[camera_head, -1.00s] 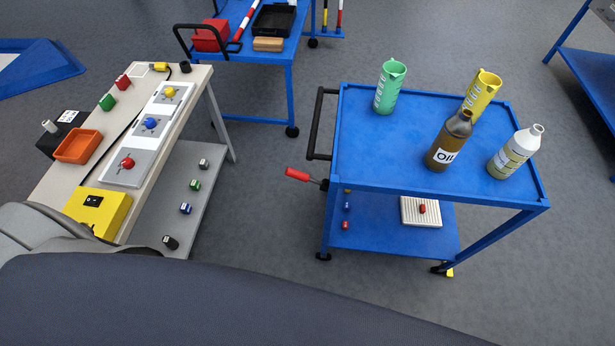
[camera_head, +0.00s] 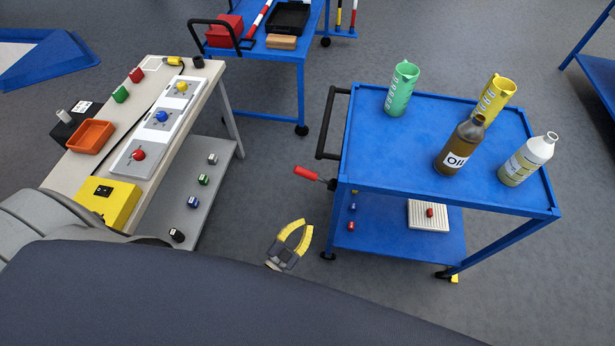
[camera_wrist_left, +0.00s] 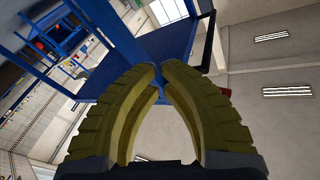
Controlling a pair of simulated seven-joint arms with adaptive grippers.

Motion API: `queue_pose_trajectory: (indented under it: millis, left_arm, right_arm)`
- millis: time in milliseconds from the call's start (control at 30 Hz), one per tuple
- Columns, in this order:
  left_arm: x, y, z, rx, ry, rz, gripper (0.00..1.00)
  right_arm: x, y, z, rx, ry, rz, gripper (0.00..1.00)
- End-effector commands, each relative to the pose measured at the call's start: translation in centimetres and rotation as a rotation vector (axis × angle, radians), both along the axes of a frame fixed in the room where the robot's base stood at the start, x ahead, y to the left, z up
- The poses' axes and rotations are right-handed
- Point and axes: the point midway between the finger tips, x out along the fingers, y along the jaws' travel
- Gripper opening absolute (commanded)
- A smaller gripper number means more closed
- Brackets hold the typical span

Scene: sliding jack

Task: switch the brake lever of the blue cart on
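The blue cart (camera_head: 400,160) stands at the right. Its brake lever, with a red handle (camera_head: 306,172), sticks out to the left from the near left corner, below the black push handle (camera_head: 330,125). My left gripper (camera_head: 307,224) has yellow fingers and is in front of the lever, apart from it. Its fingertips are drawn nearly together with nothing between them. In the left wrist view the fingers (camera_wrist_left: 159,66) point toward the cart's underside (camera_wrist_left: 178,42). A small red piece (camera_wrist_left: 224,92), perhaps the lever handle, shows beside the right finger. My right gripper is not in view.
The cart carries a green jug (camera_head: 402,88), a yellow jug (camera_head: 494,98), an oil bottle (camera_head: 461,145) and a white bottle (camera_head: 528,160). A workbench (camera_head: 75,168) with switches stands at the left. The floor between bench and cart is clear.

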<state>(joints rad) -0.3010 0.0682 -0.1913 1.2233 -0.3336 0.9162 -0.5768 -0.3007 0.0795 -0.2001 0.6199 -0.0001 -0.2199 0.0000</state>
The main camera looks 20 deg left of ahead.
Motion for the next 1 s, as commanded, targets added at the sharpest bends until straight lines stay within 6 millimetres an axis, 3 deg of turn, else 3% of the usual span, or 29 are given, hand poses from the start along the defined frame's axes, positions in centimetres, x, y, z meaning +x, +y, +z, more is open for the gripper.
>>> queue_pose_trajectory:
  millis: [33, 100, 200, 400, 633, 1000]
  left_arm:
    - [0.3, -0.1, 2.4, -0.003, -0.081, 0.001, 0.0]
    - [0.3, -0.1, 5.4, -0.007, -0.187, 0.006, 0.0]
    - [0.0, 0.0, 9.1, -0.011, -0.319, 0.019, 0.0]
    - [-1.2, 0.7, 13.5, -0.016, -0.501, 0.055, 0.0]
    - [-2.1, 1.4, 15.0, -0.006, -0.584, 0.095, 0.0]
    - [-2.1, 1.4, 15.0, 0.01, -0.589, 0.104, 0.0]
  right_arm:
    - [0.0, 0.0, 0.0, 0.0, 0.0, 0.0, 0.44]
    - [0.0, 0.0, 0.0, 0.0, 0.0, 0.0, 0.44]
    - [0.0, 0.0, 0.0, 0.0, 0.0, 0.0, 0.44]
    - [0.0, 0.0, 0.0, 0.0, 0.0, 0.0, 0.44]
    - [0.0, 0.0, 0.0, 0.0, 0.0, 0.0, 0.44]
    - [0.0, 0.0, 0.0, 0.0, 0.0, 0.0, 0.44]
